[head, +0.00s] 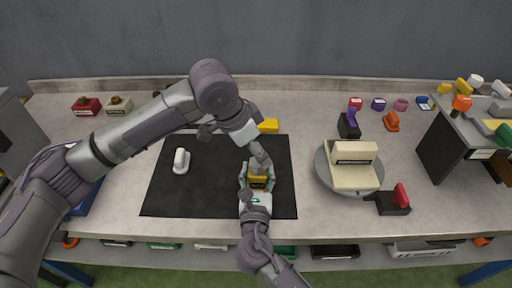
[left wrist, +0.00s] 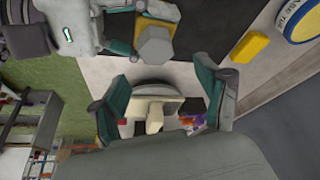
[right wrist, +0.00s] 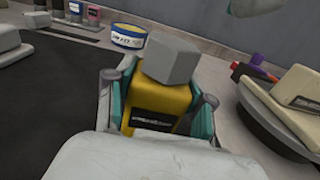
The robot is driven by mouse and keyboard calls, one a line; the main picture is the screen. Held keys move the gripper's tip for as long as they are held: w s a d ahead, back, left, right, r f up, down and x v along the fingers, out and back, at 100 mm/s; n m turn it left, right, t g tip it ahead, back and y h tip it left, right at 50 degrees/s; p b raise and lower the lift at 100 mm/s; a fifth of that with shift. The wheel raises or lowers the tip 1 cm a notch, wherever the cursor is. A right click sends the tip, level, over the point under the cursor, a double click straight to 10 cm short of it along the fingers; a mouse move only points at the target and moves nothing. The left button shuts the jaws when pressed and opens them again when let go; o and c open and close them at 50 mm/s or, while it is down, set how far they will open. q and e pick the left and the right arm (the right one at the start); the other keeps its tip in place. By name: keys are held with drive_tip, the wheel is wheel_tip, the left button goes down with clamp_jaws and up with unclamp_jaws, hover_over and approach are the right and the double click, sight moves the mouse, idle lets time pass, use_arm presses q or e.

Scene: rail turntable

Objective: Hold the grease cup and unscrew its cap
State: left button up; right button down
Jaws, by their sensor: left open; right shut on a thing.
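The grease cup has a yellow body with a dark label (right wrist: 160,108) and a grey faceted cap (right wrist: 172,58). My right gripper (head: 257,177) is shut around the yellow body and holds the cup upright above the black mat, cap on top. The cap also shows in the left wrist view (left wrist: 155,46). My left gripper (left wrist: 168,82) is open, with nothing between its fingers. In the head view it is close to the cup from above, and the arm partly hides the cap. In the left wrist view the cap is beyond the fingertips, not between them.
The black mat (head: 200,195) carries a white handled piece (head: 181,160). A yellow block (head: 268,126) lies behind the grippers. To the right is a round turntable (head: 328,183) with a cream block (head: 352,175). A black block with a red knob (head: 392,200) stands nearby.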

sight(257, 163)
use_arm(q)
drive_tip(key=shift+f, duration=0.2)
drive_tip(key=shift+f, duration=1.85)
clamp_jaws()
drive_tip(key=shift+s+d+n+t, duration=0.1)
drive_tip(key=shift+n+t, duration=0.4)
drive_tip(key=shift+n, duration=0.7)
drive_tip(key=n+y, duration=0.1)
drive_tip(key=n, duration=0.2)
drive_tip(key=shift+n+t+y, duration=0.3)
drive_tip(key=shift+t, duration=0.1)
